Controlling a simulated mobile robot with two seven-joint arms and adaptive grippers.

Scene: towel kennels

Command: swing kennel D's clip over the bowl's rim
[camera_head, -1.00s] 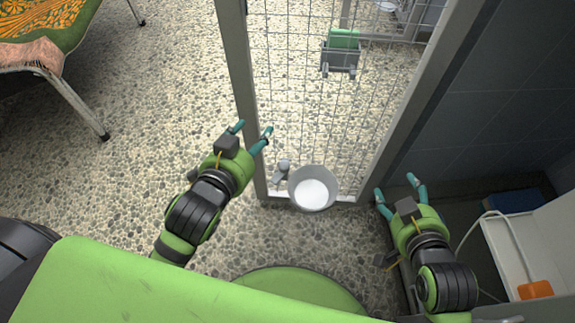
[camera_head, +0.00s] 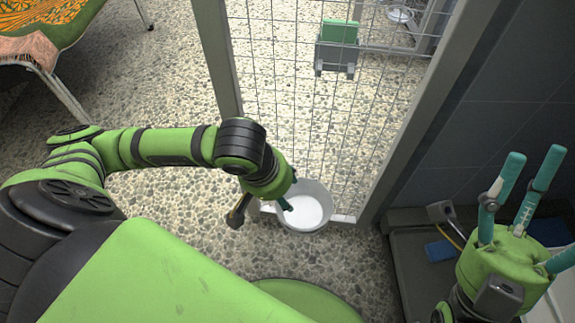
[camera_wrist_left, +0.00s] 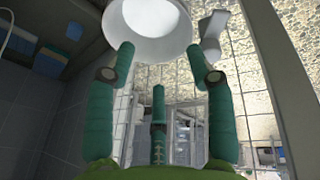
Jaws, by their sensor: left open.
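The round bowl (camera_head: 312,188) is attached low on the mesh door, with white contents. It also shows at the top of the left wrist view (camera_wrist_left: 140,22). The pale grey clip (camera_wrist_left: 214,27) is beside the bowl in the left wrist view, apart from its rim, just beyond a fingertip. In the head view my left gripper hides most of the clip. My left gripper (camera_head: 288,193) is at the bowl's left side, pointing down; in its wrist view its fingers (camera_wrist_left: 160,48) are spread and empty. My right gripper (camera_head: 534,165) is open and empty at the right.
The wire mesh door (camera_head: 300,100) has a grey frame (camera_head: 218,60). A dark tiled wall (camera_head: 510,130) is on the right. A raised bed (camera_head: 30,40) is at the upper left, with open pebbled floor between.

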